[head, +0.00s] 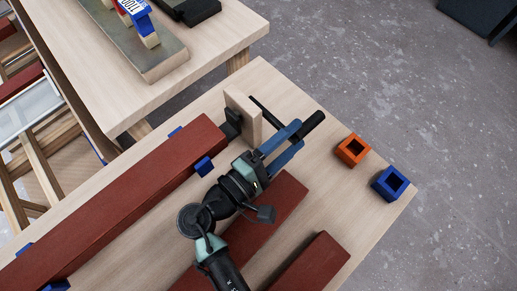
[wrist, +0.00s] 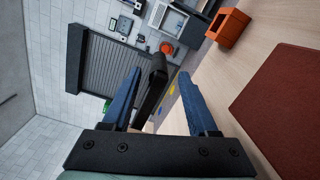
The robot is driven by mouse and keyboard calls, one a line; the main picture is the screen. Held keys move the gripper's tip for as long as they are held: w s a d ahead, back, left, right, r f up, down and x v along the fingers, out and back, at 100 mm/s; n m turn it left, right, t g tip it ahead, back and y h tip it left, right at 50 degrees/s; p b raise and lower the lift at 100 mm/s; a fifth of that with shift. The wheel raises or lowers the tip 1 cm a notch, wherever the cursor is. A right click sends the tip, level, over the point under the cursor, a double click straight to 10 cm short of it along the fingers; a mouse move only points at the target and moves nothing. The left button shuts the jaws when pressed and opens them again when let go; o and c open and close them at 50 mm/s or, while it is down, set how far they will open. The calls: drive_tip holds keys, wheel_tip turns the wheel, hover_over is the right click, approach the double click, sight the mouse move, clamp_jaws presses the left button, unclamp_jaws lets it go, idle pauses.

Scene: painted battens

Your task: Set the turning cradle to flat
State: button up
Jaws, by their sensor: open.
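The turning cradle shows in the head view as blue holders (head: 204,166) along a long dark red batten (head: 130,200). A black hub (head: 231,122) at the batten's far end meets an upright wooden block (head: 243,112). A black lever with a thick handle (head: 313,121) reaches out to the right beyond the block. My gripper (head: 295,134) is open, its blue fingers beside the handle. In the wrist view the handle (wrist: 153,82) shows between the open fingers (wrist: 160,95); I cannot tell whether they touch it.
Two shorter red battens (head: 320,263) lie on the bench, one partly under my arm. An orange square cup (head: 353,150) and a blue one (head: 391,184) stand near the right edge. A second table (head: 110,85) holds a grey board (head: 165,62). Open floor lies to the right.

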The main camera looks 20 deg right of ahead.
drive_tip(key=v, duration=0.9)
